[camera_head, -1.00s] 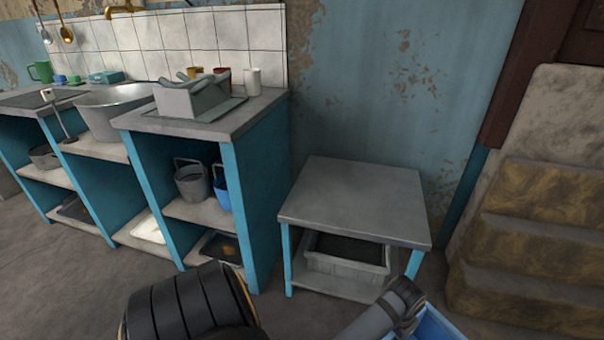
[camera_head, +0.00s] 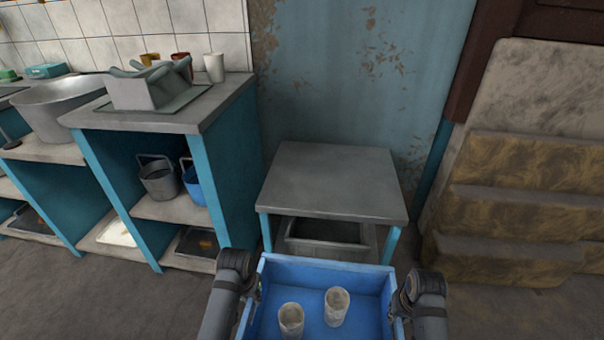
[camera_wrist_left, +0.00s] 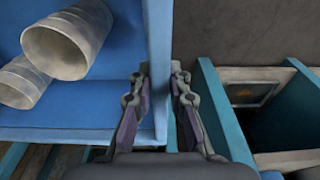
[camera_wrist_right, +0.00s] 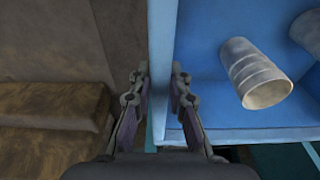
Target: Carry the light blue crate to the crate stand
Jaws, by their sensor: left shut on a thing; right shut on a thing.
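The light blue crate (camera_head: 318,270) is held in front of me at the bottom middle of the head view, with two pale cups (camera_head: 337,306) (camera_head: 291,320) standing inside it. My left gripper (camera_head: 255,290) is shut on its left wall, which shows between the fingers in the left wrist view (camera_wrist_left: 158,75). My right gripper (camera_head: 397,300) is shut on its right wall, also seen in the right wrist view (camera_wrist_right: 161,75). The crate stand, a low grey-topped table (camera_head: 333,183) with blue legs, is just beyond the crate. Its top is bare. The crate hides its lower front.
A grey bin (camera_head: 325,232) sits under the stand's top. A blue shelf unit (camera_head: 235,160) with buckets (camera_head: 158,182) stands to the left. Stacked brown sacks or steps (camera_head: 520,205) are at the right. Floor is open at the lower left.

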